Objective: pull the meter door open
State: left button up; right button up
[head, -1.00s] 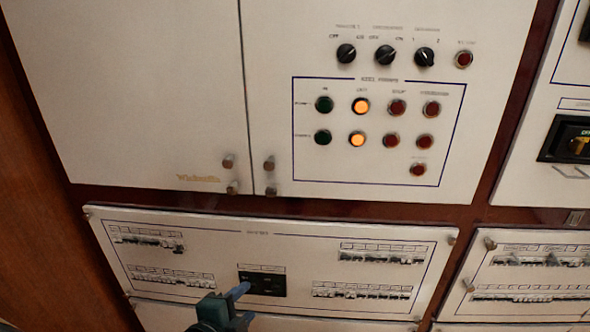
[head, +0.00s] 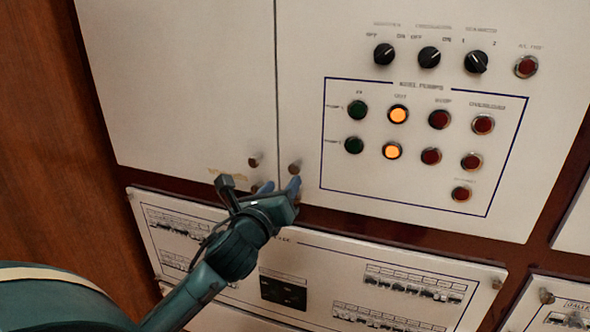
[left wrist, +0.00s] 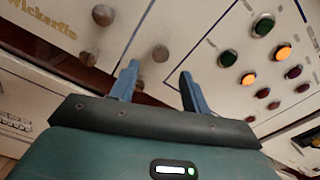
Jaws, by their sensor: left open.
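Two pale cabinet doors meet at a vertical seam, a plain left one (head: 180,80) and a right one (head: 300,60) bearing switches and lamps. No readable label tells which is the meter door. Small round knobs sit at their lower corners by the seam, one on the left door (head: 255,159) and one on the right door (head: 294,167). The lower knobs are partly hidden by my left gripper (head: 278,186). In the left wrist view, its blue fingers (left wrist: 159,71) are apart and empty, with the right door's knobs (left wrist: 160,53) beyond and between them. Both doors look shut.
Below is a breaker panel (head: 325,252) with rows of switches, partly covered by my left arm. Another panel (head: 555,318) is at lower right. A brown wooden wall (head: 45,130) stands at the left. Rotary knobs (head: 430,57) and lamps (head: 398,115) are on the right door.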

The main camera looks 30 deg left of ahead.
aim_at(293, 170)
pick_arm(q)
jog(key=x, duration=0.8)
jog(key=shift+d, duration=0.1)
jog(key=shift+c, duration=0.2)
grip_shut()
